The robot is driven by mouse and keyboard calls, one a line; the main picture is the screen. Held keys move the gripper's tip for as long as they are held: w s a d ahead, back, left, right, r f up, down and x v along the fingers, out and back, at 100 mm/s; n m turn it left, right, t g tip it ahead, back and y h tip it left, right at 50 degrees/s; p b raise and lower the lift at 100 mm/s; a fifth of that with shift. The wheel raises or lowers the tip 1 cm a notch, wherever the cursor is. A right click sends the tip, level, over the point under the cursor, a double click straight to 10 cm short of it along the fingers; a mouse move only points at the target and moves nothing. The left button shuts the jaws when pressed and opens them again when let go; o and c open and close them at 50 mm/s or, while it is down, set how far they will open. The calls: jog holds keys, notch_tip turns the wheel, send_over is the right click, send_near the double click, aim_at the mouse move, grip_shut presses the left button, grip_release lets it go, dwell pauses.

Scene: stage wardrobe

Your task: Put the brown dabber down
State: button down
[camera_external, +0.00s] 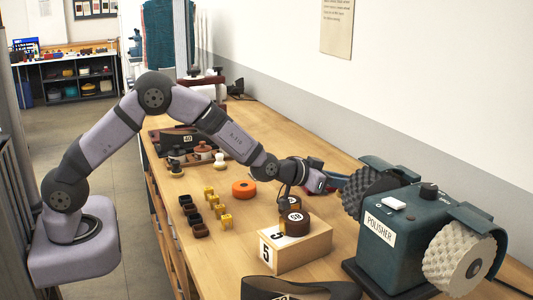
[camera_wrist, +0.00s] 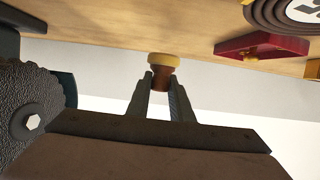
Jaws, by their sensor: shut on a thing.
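In the wrist view the brown dabber (camera_wrist: 161,74), a short brown handle with a pale yellow pad, is between the fingertips of my gripper (camera_wrist: 160,84). My gripper is shut on the handle, and the pad sticks out past the fingertips. In the external view my gripper (camera_external: 335,182) is above the right part of the wooden bench (camera_external: 255,130), close to the polisher's dark wheel. The dabber cannot be made out there. Another dabber with a pale pad (camera_external: 219,164) stands on the bench, left of my gripper.
The green polisher (camera_external: 398,245) with dark (camera_external: 370,193) and pale (camera_external: 455,262) wheels stands right. A wooden box marked 5 (camera_external: 301,247) carries round brown tins (camera_external: 294,222). Several yellow and dark blocks, an orange roll (camera_external: 244,189) and a dark strap (camera_external: 300,290) lie on the bench.

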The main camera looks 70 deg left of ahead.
aim_at(338, 192)
jog(key=shift+f, duration=1.85)
jog(key=shift+f, duration=0.2)
jog(key=c, duration=1.6)
grip_release()
jog(key=shift+o, duration=0.2)
jog(key=shift+r, duration=0.1)
jog(key=shift+r+p, duration=0.2)
jog(key=shift+p, duration=0.1)
jog(key=shift+s, duration=0.2)
jog(key=b+v, duration=0.2)
jog(key=v, duration=0.9)
jog(key=shift+s, duration=0.3)
